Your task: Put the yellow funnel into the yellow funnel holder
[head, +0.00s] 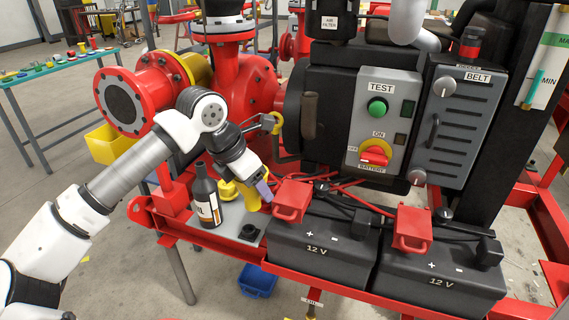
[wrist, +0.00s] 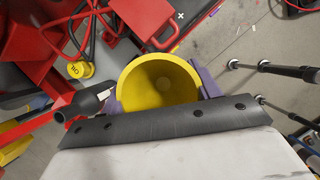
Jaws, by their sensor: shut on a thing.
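My gripper (head: 262,190) is shut on the yellow funnel (wrist: 160,82), with its purple fingers on either side of the wide rim. In the wrist view I look down into the open mouth of the funnel. In the head view the funnel (head: 248,196) is partly hidden by my gripper, above the skid shelf. A yellow box-like container (head: 106,144) hangs at the left beyond the skid, and a small yellow ring (head: 271,123) sits by the pump. I cannot tell for sure which is the yellow funnel holder.
A dark bottle (head: 207,196) and a yellow cap (head: 228,190) stand close to the left of my gripper. Two black batteries (head: 318,247) with red clamps are at the right. The red pump flange (head: 122,102) lies beyond my arm. A blue bin (head: 257,280) is below.

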